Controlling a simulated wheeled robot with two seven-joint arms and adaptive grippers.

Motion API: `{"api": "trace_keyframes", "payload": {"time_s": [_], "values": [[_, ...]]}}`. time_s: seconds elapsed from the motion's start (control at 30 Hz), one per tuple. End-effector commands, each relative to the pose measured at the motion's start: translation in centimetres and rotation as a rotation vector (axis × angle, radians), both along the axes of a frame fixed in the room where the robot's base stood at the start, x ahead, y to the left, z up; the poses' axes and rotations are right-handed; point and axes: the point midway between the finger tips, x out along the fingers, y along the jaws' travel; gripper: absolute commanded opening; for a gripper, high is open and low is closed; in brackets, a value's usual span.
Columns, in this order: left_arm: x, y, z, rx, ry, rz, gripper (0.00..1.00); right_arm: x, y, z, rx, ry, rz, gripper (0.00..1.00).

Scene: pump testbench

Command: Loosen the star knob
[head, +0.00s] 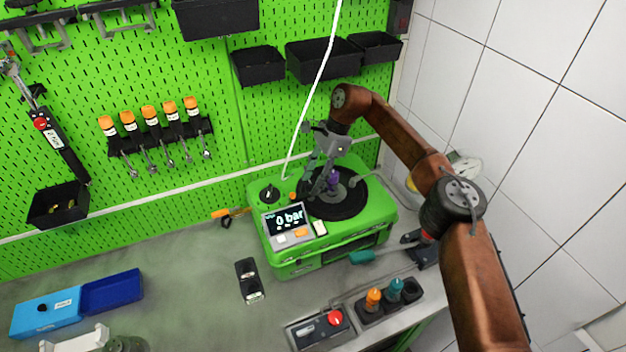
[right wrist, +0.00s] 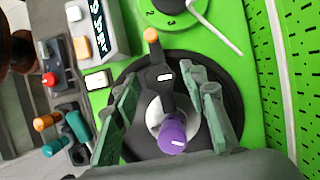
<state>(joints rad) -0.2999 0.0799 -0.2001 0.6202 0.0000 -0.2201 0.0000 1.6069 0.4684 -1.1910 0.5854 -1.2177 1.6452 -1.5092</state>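The star knob, which I take to be the purple knob (head: 333,180), stands over the round black plate (head: 345,207) on the green pump test unit (head: 373,227). In the right wrist view the purple knob (right wrist: 173,135) sits near the middle, beside a dark arm-like part with an orange tip. My right gripper (head: 321,180) reaches down over the plate. In the right wrist view its fingers (right wrist: 160,88) are spread apart, one on each side of the purple knob, with visible gaps. No finger visibly touches the knob. My left gripper cannot be made out.
The display (head: 284,219) reads 0 bar. A white hose (head: 311,100) rises from the unit. A teal-handled tool (head: 364,257), a red-button box (head: 334,318) and a black meter (head: 249,280) lie nearby. A green pegboard (head: 90,85) stands behind; a tiled wall is at right.

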Motion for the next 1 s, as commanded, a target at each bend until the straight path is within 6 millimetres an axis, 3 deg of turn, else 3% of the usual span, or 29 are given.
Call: {"api": "trace_keyframes", "payload": {"time_s": [0.3,0.43,0.8,1.0], "values": [[-0.2,0.3,0.0,0.003,0.002,0.000,0.40,0.0,0.0,0.0,0.001,0.001,0.000,0.43],[-0.2,0.2,0.0,0.002,0.002,0.000,0.40,0.2,-0.3,0.9,0.001,0.000,-0.001,0.43],[0.0,0.0,0.0,0.000,0.000,0.000,0.40,1.3,-2.8,7.9,0.000,-0.001,-0.003,0.43],[0.0,0.0,0.0,0.000,0.000,0.000,0.40,1.7,-3.6,9.9,-0.002,0.001,-0.001,0.43]]}}
